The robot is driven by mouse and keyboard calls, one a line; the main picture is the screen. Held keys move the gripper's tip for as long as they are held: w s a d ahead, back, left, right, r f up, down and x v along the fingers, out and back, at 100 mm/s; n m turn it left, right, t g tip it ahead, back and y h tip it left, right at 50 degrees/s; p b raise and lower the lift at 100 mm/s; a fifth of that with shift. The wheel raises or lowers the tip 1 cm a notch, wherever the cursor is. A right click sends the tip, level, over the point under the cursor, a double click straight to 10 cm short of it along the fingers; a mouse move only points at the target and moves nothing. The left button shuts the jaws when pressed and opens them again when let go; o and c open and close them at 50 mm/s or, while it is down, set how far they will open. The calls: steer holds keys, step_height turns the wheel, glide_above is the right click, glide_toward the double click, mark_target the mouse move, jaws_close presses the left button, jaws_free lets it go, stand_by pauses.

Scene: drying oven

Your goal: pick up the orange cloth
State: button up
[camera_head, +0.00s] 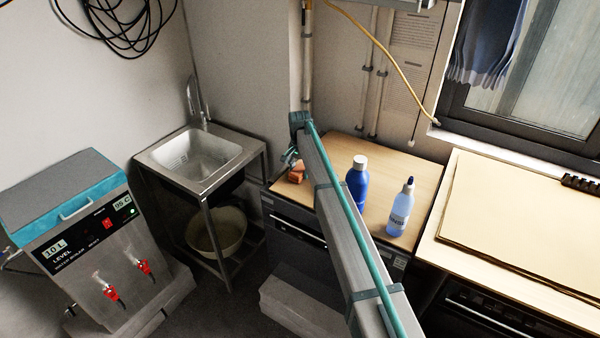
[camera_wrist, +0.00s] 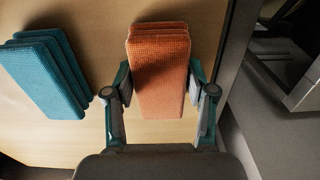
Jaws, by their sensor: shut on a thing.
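The orange cloth (camera_wrist: 161,80) is a folded, textured stack between the two fingers of my gripper (camera_wrist: 160,92) in the wrist view. The fingers press on its left and right sides. In the head view a small part of the orange cloth (camera_head: 297,172) shows at the left end of the wooden counter, beside my arm. My gripper (camera_head: 291,160) is mostly hidden there behind the arm. I cannot tell whether the cloth is lifted off the counter.
A stack of teal cloths (camera_wrist: 47,75) lies left of the orange one. A steel sink (camera_head: 200,155) stands to the left.

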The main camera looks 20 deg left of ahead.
steer(key=shift+r, duration=0.1)
steer(key=shift+r+b, duration=0.45)
steer(key=shift+b, duration=0.1)
steer(key=s+d+r+b, duration=0.5)
steer(key=s+d+r, duration=0.3)
steer(key=d+r, duration=0.3)
steer(key=shift+s+r+b, duration=0.3)
steer(key=shift+r+b, duration=0.05)
steer(key=shift+r, duration=0.1)
